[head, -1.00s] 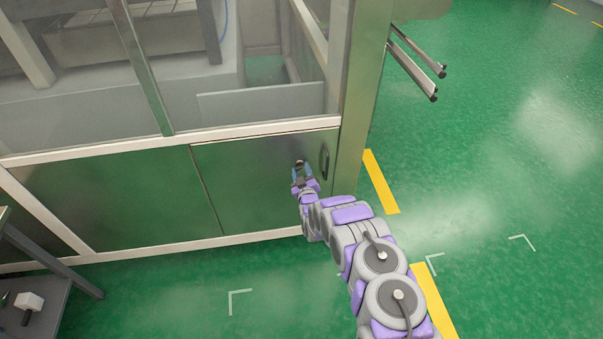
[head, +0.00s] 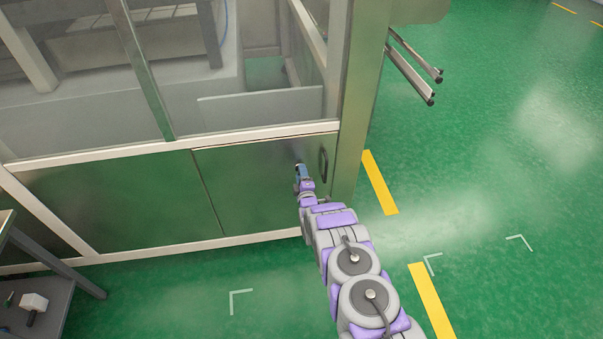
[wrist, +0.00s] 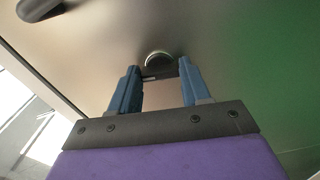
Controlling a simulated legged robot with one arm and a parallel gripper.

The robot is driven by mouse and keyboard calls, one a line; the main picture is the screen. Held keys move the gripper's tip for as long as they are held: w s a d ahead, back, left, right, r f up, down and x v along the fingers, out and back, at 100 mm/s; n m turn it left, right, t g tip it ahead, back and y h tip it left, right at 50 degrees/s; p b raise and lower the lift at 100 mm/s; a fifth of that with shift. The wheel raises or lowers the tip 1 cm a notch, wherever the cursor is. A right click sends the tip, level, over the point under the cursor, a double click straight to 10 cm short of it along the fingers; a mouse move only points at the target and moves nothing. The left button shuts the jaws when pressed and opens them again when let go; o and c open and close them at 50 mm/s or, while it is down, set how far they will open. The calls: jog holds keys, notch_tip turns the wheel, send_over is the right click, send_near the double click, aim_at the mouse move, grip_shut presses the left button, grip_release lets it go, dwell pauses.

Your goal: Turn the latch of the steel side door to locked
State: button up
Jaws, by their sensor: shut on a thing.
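The steel side door (head: 250,195) is the right-hand lower panel of the machine enclosure and looks closed. Its latch, a dark bar in front of a round metal base, shows in the wrist view (wrist: 158,70) between the two blue fingertips. My gripper (head: 301,170) is at the upper right of the door; it also shows in the wrist view (wrist: 158,78), shut on the latch. The bar lies roughly across the gap from finger to finger. In the head view the gripper mostly hides the latch. I cannot read any locked mark.
A dark pull handle (head: 323,165) is on the door just right of my gripper; it also shows in the wrist view (wrist: 38,8). The enclosure's corner post (head: 354,120) stands right of it. A grey cart (head: 45,275) is at the lower left. Green floor (head: 500,180) is open on the right.

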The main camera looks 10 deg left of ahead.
jog(key=shift+s+a+f+n+p, duration=0.1)
jog(key=shift+n+p, duration=0.2)
jog(key=shift+n, duration=0.25)
jog(key=shift+s+a+n+p, duration=0.1)
jog(key=shift+n+p, duration=0.2)
jog(key=shift+n, duration=0.25)
jog(key=shift+f, duration=0.1)
jog(key=o, duration=1.1)
jog(key=shift+w+a, duration=0.1)
jog(key=shift+c, duration=0.2)
jog(key=p+v, duration=0.3)
jog(key=v, duration=1.4)
